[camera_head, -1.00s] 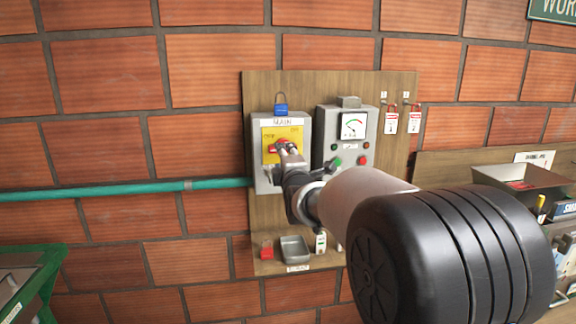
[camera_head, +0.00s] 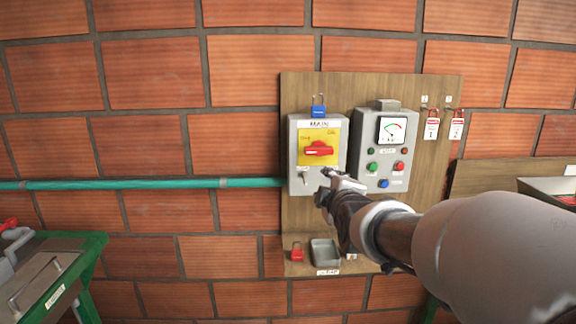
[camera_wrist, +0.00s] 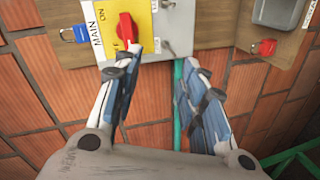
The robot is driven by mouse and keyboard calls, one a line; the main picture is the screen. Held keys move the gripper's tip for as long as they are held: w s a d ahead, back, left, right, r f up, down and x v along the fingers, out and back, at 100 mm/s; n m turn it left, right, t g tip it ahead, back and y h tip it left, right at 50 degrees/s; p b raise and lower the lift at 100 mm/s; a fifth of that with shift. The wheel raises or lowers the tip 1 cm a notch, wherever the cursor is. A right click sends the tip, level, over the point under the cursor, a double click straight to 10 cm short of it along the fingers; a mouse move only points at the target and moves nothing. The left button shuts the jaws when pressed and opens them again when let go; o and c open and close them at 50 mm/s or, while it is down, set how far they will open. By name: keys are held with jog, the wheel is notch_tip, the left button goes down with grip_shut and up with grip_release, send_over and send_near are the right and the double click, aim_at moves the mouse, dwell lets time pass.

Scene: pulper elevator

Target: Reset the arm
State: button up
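My gripper (camera_head: 338,182) is in front of the lower part of the grey MAIN switch box (camera_head: 297,160) in the head view. In the wrist view my gripper (camera_wrist: 158,78) has its two fingers spread apart with nothing between them. The red rotary handle (camera_head: 318,149) sits on a yellow plate (camera_head: 318,135) and lies roughly horizontal in the head view. My arm reaches in from the lower right.
A blue padlock (camera_head: 318,112) sits on top of the switch box. A grey control box (camera_head: 367,150) with a gauge and several buttons is to its right. A red padlock (camera_head: 297,253) and a grey tray (camera_head: 325,254) are below. A green-framed bench (camera_head: 62,275) stands at left.

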jog(key=s+f+m+g, duration=0.3)
jog(key=s+f+m, duration=0.2)
jog(key=s, duration=0.8)
jog(key=s+f+m+g, duration=0.4)
jog(key=s+f+m, duration=0.1)
jog(key=s, duration=0.7)
jog(key=s+d+f+m+g, duration=0.1)
jog(key=s+f+m+g, duration=0.2)
jog(key=s, duration=1)
notch_tip(320, 180, down, 2)
jog(key=shift+s+f+m+g, duration=0.2)
jog(key=shift+s+m+g, duration=0.2)
jog(key=shift+m, duration=0.5)
